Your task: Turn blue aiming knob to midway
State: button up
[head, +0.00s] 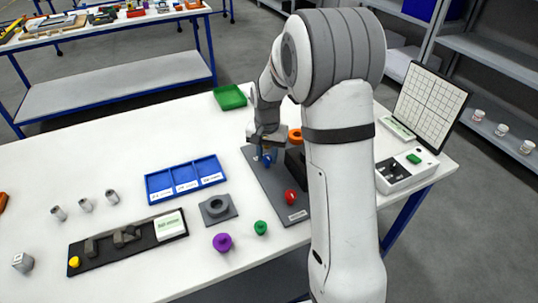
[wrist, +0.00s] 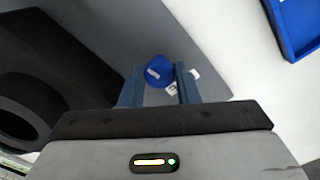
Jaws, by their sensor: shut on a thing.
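The blue aiming knob (wrist: 158,72) shows in the wrist view as a round blue cap with a small white mark, seen between my fingers. In the head view the blue knob (head: 267,159) stands on the dark grey board (head: 262,186), partly hidden by my gripper. My gripper (head: 262,150) points down over it. In the wrist view my gripper (wrist: 156,85) has its two blue-grey fingers on either side of the knob, shut on it. A small white label lies beside the right finger. The knob's exact angle is hard to tell.
A red knob (head: 290,197) and a black block (head: 296,165) with an orange ring (head: 295,135) are on the same board. A blue tray (head: 186,179), a grey ring block (head: 217,208), and purple (head: 222,242) and green (head: 260,227) pieces lie nearby. A green bin (head: 229,97) is behind.

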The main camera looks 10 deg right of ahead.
aim_at(267, 157)
jog(key=shift+w+r+m, duration=0.1)
jog(key=shift+m, duration=0.5)
jog(key=o, duration=1)
jog(key=shift+c, duration=0.2)
jog(key=shift+r, duration=3.85)
